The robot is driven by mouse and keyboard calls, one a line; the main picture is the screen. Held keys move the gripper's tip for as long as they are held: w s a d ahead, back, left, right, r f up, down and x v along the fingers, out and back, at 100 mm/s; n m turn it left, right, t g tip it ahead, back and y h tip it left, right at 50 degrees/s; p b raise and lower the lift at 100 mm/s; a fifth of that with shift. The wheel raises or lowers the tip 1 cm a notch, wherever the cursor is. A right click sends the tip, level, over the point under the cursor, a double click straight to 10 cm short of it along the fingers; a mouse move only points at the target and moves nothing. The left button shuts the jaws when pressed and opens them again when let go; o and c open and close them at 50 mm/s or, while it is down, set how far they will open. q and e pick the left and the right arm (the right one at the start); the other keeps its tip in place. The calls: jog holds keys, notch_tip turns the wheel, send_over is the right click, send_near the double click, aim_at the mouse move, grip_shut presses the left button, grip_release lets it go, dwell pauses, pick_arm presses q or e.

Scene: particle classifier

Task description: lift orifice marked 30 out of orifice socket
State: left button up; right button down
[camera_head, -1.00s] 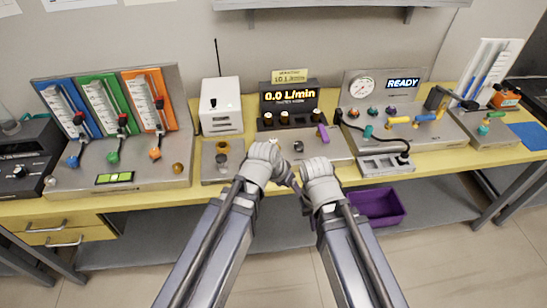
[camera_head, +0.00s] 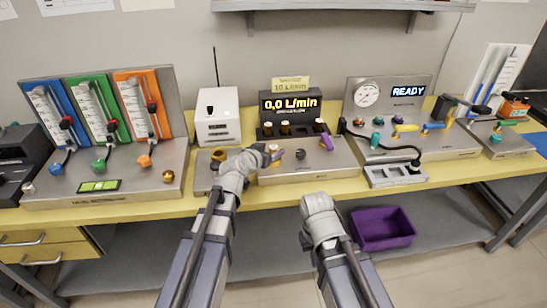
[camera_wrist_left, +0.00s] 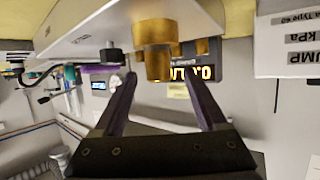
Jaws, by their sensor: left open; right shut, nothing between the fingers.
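A brass stepped cylinder (camera_wrist_left: 154,33), likely the orifice in its socket, stands on the front of the flow unit (camera_head: 310,171). In the left wrist view its free end lies between the open fingertips of my left gripper (camera_wrist_left: 158,75), with a gap visible on both sides. No number is legible on it. In the head view my left gripper (camera_head: 274,154) reaches the left front of the flow unit and partly hides this spot. My right arm hangs in front of the bench, and its fingers do not show.
A black knob (camera_head: 300,154) and a purple lever (camera_head: 327,142) are right of my left gripper. A purple bin (camera_head: 383,230) sits on the lower shelf.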

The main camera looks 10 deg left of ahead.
aim_at(277, 147)
pick_arm(q)
jog(key=shift+b+x, duration=1.1)
jog(key=shift+x, duration=1.7)
jog(key=shift+s+f, duration=0.1)
jog(key=shift+s, duration=0.05)
jog(key=shift+c, duration=0.2)
grip_shut()
